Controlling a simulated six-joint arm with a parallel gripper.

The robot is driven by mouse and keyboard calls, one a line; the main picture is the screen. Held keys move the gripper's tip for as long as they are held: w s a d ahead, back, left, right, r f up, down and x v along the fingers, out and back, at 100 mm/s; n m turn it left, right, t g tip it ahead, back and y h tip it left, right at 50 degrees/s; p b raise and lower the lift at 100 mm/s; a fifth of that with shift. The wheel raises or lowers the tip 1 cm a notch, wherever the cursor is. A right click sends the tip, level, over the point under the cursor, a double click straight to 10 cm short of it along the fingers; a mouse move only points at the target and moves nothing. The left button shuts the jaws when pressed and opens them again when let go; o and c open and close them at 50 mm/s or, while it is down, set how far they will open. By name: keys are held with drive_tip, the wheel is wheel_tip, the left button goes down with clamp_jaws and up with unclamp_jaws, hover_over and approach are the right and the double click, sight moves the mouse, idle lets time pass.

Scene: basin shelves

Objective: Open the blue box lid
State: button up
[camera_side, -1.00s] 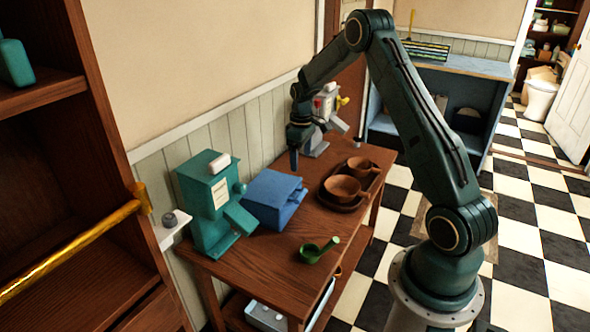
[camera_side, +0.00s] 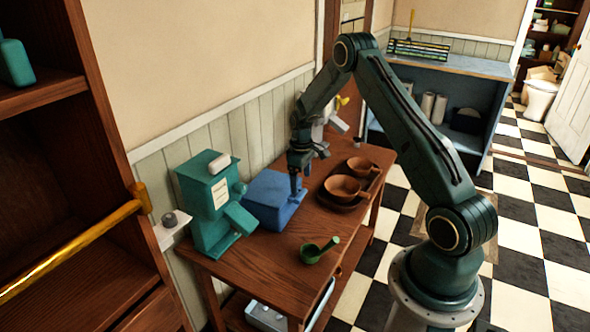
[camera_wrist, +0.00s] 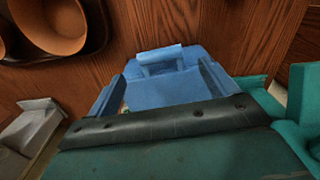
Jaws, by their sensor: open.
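The blue box (camera_side: 268,204) stands on the wooden table, right of the teal machine. Its lid (camera_side: 270,184) looks shut in the side view. My gripper (camera_side: 297,183) points down at the box's right side, with a finger close against its edge; I cannot tell whether it touches. In the wrist view the blue box (camera_wrist: 165,92) lies straight ahead between the two spread fingers, with a raised handle-like piece (camera_wrist: 160,58) at its far edge. My gripper is open and holds nothing. The fingertips are partly hard to separate from the blue box there.
The teal machine (camera_side: 208,205) stands close left of the box. A brown tray with brown cups (camera_side: 345,188) lies to the right, a green ladle (camera_side: 318,250) in front. A grey machine (camera_side: 325,118) stands behind my gripper.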

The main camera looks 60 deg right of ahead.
sight(300, 193)
drive_tip(key=shift+f, duration=2.75)
drive_tip(key=shift+c, duration=0.3)
drive_tip(key=c, duration=1.3)
drive_tip(key=shift+r, duration=0.1)
drive_tip(key=shift+c, duration=0.2)
drive_tip(key=shift+r, duration=0.1)
drive_tip(key=shift+w+r, duration=0.3)
drive_tip(key=shift+r, duration=0.6)
drive_tip(key=w+a+r, duration=0.1)
drive_tip(key=w+r, duration=1)
drive_tip(key=r, duration=0.2)
drive_tip(key=shift+w, duration=0.2)
